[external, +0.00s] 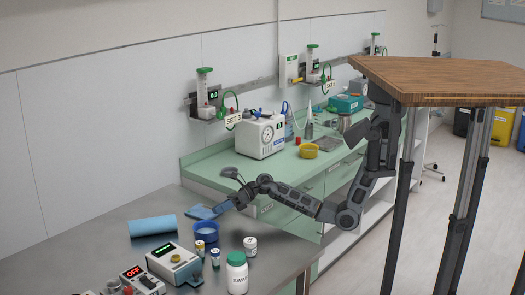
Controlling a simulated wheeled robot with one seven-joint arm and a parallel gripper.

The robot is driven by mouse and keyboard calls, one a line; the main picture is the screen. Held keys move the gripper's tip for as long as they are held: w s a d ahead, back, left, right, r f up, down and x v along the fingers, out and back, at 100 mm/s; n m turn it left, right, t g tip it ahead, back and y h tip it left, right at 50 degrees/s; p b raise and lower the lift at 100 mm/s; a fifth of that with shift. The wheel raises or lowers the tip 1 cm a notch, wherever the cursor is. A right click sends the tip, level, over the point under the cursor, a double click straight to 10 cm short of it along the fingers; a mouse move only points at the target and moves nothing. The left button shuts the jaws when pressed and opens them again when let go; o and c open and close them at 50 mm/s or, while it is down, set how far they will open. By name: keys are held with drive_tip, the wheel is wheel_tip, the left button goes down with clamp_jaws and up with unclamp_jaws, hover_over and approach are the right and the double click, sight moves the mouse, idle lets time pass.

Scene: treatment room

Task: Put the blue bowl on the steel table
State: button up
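The blue bowl (207,235) is at the right-hand part of the steel table (95,242), near the edge facing the green counter. It looks upright. Whether it rests on the tabletop or is slightly above it is hard to tell. My gripper (222,208) is at the bowl's rim, reaching in from the right. Its fingers are too small and dark to show whether they are open or shut on the rim. A flat blue object (200,212) lies just behind the bowl, partly overlapped by it.
Small bottles (250,246), a white SWABS jar (237,272) and a device with a green display (175,262) crowd the table in front of the bowl. A blue roll (153,226) lies to the left.

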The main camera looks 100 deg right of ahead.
drive_tip(key=shift+v, duration=2.1)
drive_tip(key=shift+s+a, duration=0.15)
drive_tip(key=shift+a, duration=0.05)
drive_tip(key=s+a+m+y, duration=0.1)
drive_tip(key=s+a, duration=0.2)
drive_tip(key=s+a+m+t+y, duration=0.1)
drive_tip(key=s+a, duration=0.2)
drive_tip(key=s+a+f+m+t+y, duration=0.1)
drive_tip(key=s+a+m, duration=0.1)
drive_tip(key=s+a, duration=0.1)
drive_tip(key=shift+s+a, duration=0.25)
drive_tip(key=shift+s, duration=0.15)
drive_tip(key=s+a+m+t, duration=0.1)
drive_tip(key=s+m, duration=0.1)
drive_tip(key=s, duration=0.1)
drive_tip(key=s+a+r+m+t, duration=0.1)
drive_tip(key=s+m, duration=0.2)
drive_tip(key=s+a+m+t, duration=0.1)
drive_tip(key=s+m, duration=0.1)
drive_tip(key=s, duration=0.2)
drive_tip(key=shift+a+r, duration=0.2)
drive_tip(key=s+d+m+g+h, duration=0.1)
drive_tip(key=s+m+h, duration=0.3)
drive_tip(key=s+m, duration=0.8)
drive_tip(key=s+d+m+g+h, duration=0.2)
drive_tip(key=s+m+h, duration=0.3)
drive_tip(key=s+m, duration=0.7)
drive_tip(key=shift+s+f+m+g, duration=0.3)
drive_tip(key=shift+s, duration=0.05)
